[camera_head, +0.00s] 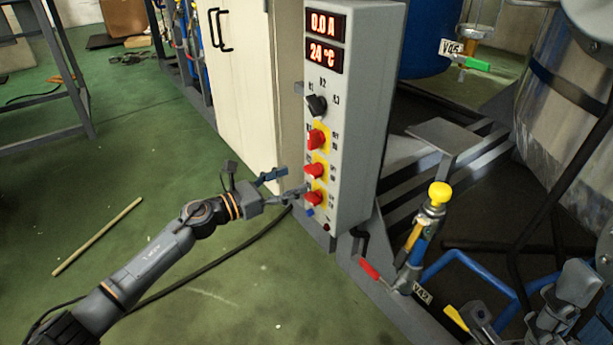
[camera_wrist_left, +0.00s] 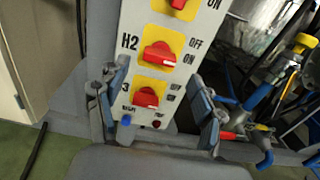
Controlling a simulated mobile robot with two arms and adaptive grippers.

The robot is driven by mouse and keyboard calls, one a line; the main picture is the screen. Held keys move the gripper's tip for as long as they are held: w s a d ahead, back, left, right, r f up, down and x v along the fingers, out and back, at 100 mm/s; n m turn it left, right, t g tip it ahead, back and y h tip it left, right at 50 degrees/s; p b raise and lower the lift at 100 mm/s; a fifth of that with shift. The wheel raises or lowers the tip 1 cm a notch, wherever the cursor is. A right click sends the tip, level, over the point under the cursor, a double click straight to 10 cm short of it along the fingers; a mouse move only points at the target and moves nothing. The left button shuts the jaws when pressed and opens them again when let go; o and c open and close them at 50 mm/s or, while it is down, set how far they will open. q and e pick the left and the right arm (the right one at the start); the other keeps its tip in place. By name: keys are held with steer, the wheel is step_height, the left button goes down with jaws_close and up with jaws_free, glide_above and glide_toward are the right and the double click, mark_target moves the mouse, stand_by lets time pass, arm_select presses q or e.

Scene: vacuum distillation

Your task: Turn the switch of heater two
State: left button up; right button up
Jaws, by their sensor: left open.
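The heater two switch is the red knob (camera_head: 314,170) on a yellow plate, the middle of three red knobs on the grey control panel (camera_head: 349,150). In the left wrist view this knob (camera_wrist_left: 160,53) sits beside the label H2, with OFF and ON at its right. My left gripper (camera_head: 283,184) is open at the panel's left side, near the lower knobs. In the wrist view its fingers (camera_wrist_left: 160,100) stand apart on either side of the lowest red knob (camera_wrist_left: 147,97), below the H2 knob. Contact cannot be told. Grey parts at the lower right seem to be my right gripper (camera_head: 560,312); its jaws are unclear.
Two red displays (camera_head: 324,41) and a black knob (camera_head: 316,104) are higher on the panel. A pale cabinet (camera_head: 240,90) stands left of it. Blue pipes and a yellow-capped valve (camera_head: 439,193) stand at its right. Open green floor lies at the left.

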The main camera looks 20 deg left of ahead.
mark_target(308, 173)
arm_select(q)
steer(key=x, duration=0.5)
steer(key=shift+w+d+b, duration=0.1)
steer(key=shift+b, duration=0.2)
steer(key=c, duration=1.2)
